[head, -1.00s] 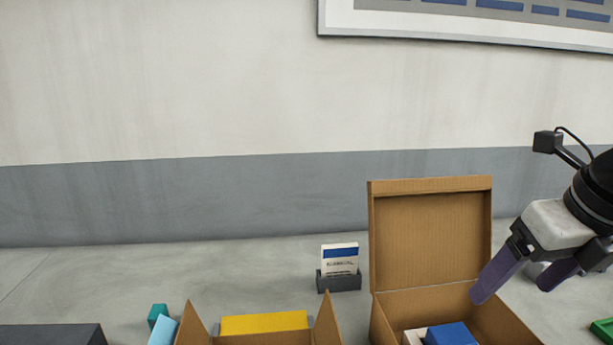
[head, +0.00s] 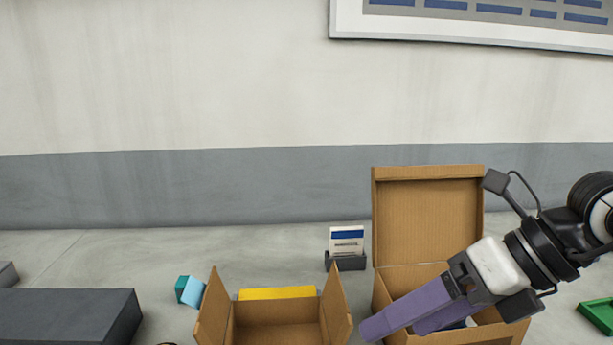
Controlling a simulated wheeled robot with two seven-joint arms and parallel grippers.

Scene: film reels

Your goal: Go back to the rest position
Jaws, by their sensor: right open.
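My right gripper (head: 392,324) comes in from the right, with purple fingers and a white and black wrist. Its fingers point down and left, in front of the lidded cardboard box (head: 428,215). The fingers are apart and nothing shows between them. They hide much of that box's inside, where a bit of blue shows behind them. My left gripper is out of view. No film reel can be made out.
An open cardboard box (head: 214,307) with raised flaps stands at bottom centre, a yellow block (head: 277,293) behind it. A card holder (head: 346,262) stands at the back. A dark grey block (head: 68,314), small teal and blue blocks (head: 190,290) and a green tray (head: 599,314) lie around.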

